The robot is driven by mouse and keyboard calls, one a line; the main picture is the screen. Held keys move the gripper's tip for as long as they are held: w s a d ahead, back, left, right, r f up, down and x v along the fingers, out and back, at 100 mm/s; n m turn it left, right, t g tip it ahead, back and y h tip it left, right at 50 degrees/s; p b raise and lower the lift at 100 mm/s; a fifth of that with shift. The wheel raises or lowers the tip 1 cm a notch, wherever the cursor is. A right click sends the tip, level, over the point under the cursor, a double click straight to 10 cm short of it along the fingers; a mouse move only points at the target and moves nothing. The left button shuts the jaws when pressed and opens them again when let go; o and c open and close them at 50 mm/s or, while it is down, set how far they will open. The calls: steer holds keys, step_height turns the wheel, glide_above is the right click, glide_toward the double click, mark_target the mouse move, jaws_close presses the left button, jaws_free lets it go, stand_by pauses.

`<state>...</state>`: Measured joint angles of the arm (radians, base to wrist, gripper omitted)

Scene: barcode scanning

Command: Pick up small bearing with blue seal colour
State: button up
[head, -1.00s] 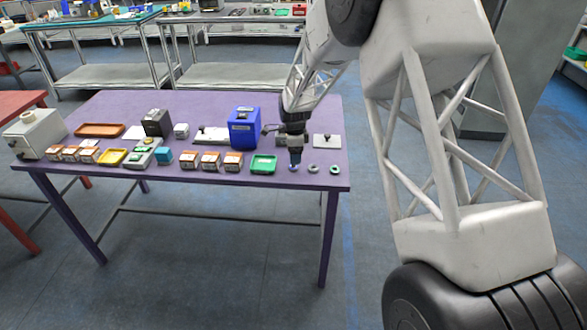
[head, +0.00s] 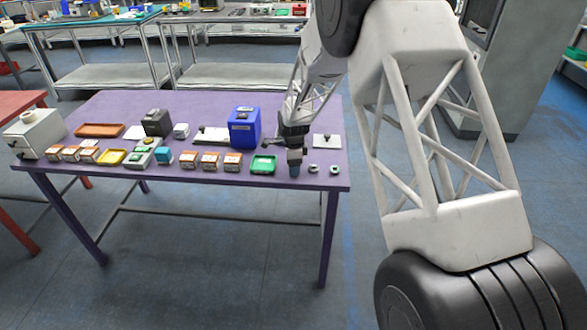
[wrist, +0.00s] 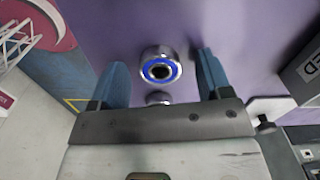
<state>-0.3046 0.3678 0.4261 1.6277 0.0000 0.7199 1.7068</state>
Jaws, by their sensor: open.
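In the wrist view, a small bearing with a blue seal (wrist: 160,69) lies on the purple table. It has a shiny metal rim and a dark centre hole. My gripper (wrist: 160,60) is open, one blue finger on each side of the bearing, with gaps between. In the head view my gripper (head: 295,170) points down near the table's front right edge and hides the blue-sealed bearing. A second bearing (wrist: 158,98) shows partly behind it, close to my gripper's base plate.
Two other bearings sit right of my gripper, a near one (head: 313,168) and a green-ringed one (head: 334,170). A green tray (head: 263,165) is just left. A blue box (head: 243,128) and a white plate (head: 327,141) stand behind on the purple table (head: 220,183).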

stand_by(0.5)
steer(key=c, duration=1)
steer(key=shift+r, duration=0.15)
steer(key=shift+r, duration=0.5)
steer(key=shift+s+r, duration=0.25)
steer(key=shift+r, duration=0.95)
steer(key=s+d, duration=0.1)
steer(key=s, duration=0.4)
steer(key=s+d+r, duration=0.1)
steer(key=s+d, duration=0.1)
steer(key=s, duration=0.3)
steer(key=s+d, duration=0.1)
steer(key=s, duration=0.3)
steer(key=shift+s+d+r, duration=0.15)
steer(key=shift+s+d, duration=0.15)
steer(key=shift+s, duration=0.1)
steer(key=shift+w, duration=0.1)
